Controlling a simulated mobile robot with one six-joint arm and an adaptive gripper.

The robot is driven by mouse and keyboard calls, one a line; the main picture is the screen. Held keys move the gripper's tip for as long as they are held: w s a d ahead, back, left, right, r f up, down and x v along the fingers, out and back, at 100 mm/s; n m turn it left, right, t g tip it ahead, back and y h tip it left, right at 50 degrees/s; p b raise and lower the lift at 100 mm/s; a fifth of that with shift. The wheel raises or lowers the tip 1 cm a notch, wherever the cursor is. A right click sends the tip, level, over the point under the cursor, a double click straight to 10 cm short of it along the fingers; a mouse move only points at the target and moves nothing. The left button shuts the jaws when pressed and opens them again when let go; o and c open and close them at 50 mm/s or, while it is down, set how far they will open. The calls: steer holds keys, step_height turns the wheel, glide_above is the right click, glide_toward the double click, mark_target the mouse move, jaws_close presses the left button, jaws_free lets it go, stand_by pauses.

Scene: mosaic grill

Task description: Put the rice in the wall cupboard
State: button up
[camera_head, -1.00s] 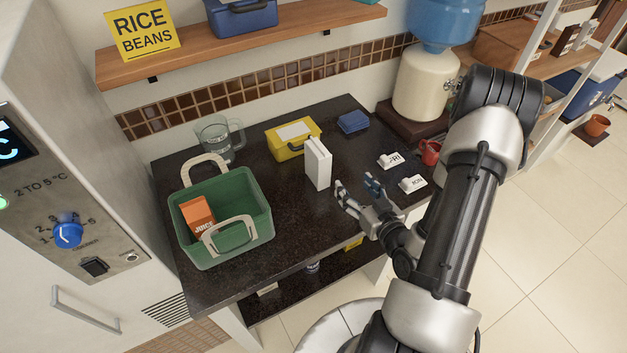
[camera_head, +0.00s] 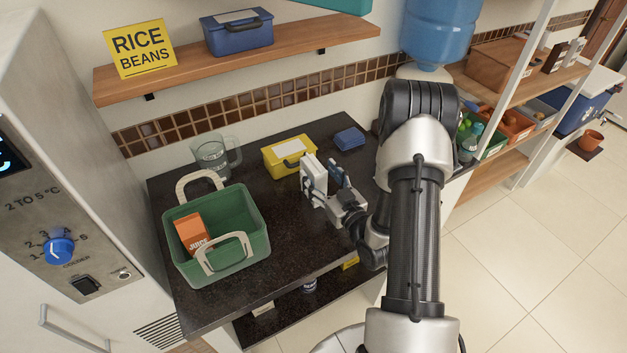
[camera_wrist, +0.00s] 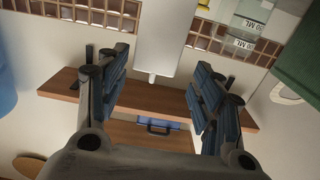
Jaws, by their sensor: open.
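A plain white carton (camera_head: 313,172) stands upright on the dark counter (camera_head: 285,232); no label shows on it. My gripper (camera_head: 324,186) is open at the carton, with a finger to either side of it in the head view. In the wrist view the carton (camera_wrist: 157,45) shows between and beyond the two spread fingers (camera_wrist: 157,85). Whether a finger touches it, I cannot tell. A wooden wall shelf (camera_head: 225,58) carries a yellow sign reading RICE BEANS (camera_head: 140,48). No closed cupboard shows.
A green basket (camera_head: 250,212) with an orange juice carton (camera_head: 191,232) stands at the left. A glass jug (camera_head: 212,155), yellow box (camera_head: 288,157) and small blue stack (camera_head: 349,138) stand behind. A blue case (camera_head: 237,35) sits on the shelf.

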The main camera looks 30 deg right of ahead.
mark_target(306, 153)
steer(key=w, duration=0.5)
steer(key=shift+w+d, duration=0.15)
steer(key=shift+d, duration=0.1)
steer(key=shift+c, duration=0.6)
jaws_close()
